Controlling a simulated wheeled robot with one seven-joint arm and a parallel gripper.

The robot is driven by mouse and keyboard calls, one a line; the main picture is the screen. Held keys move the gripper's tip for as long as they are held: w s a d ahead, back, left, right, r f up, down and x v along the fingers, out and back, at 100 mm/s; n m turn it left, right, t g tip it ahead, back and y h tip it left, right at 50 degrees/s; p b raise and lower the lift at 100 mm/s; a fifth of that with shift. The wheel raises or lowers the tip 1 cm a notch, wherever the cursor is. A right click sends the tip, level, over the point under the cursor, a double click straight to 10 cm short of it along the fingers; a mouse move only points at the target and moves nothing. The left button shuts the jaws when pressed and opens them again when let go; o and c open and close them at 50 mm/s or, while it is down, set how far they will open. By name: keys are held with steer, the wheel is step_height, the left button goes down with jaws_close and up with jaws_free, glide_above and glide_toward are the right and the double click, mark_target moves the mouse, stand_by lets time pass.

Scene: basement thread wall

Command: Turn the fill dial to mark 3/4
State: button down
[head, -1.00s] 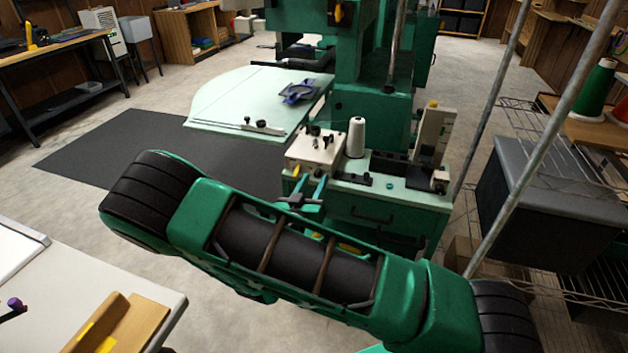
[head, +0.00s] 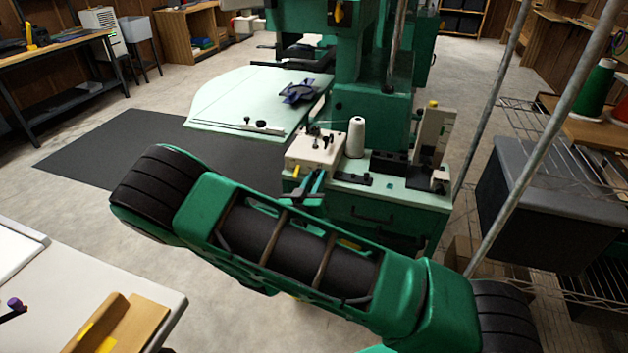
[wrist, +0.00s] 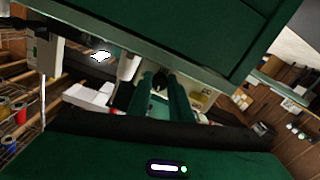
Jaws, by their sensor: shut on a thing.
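The cream control box (head: 314,150) stands on the left end of the pale green bench top, with small dark knobs on its top. My gripper (head: 312,176) is at the lower front of this box, its teal fingers pointing at it. In the wrist view, my gripper (wrist: 162,80) has its two green fingers closed around a small dark knob (wrist: 160,84), which looks like the fill dial. The fingers cover most of it. I cannot read its marks or its pointer in either view.
A white thread cone (head: 356,138) stands just right of the box. A yellow knob (head: 296,170) sits on the box front, left of the fingers. A green drawer cabinet (head: 380,220) is below the bench top. A grey pole (head: 540,140) rises at right.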

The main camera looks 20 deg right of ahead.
steer(key=shift+a+n, duration=0.15)
steer(key=shift+n, duration=0.15)
steer(key=c, duration=1.6)
jaws_free()
steer(key=v, duration=1)
steer(key=shift+s+a, duration=0.15)
steer(key=shift+a, duration=0.05)
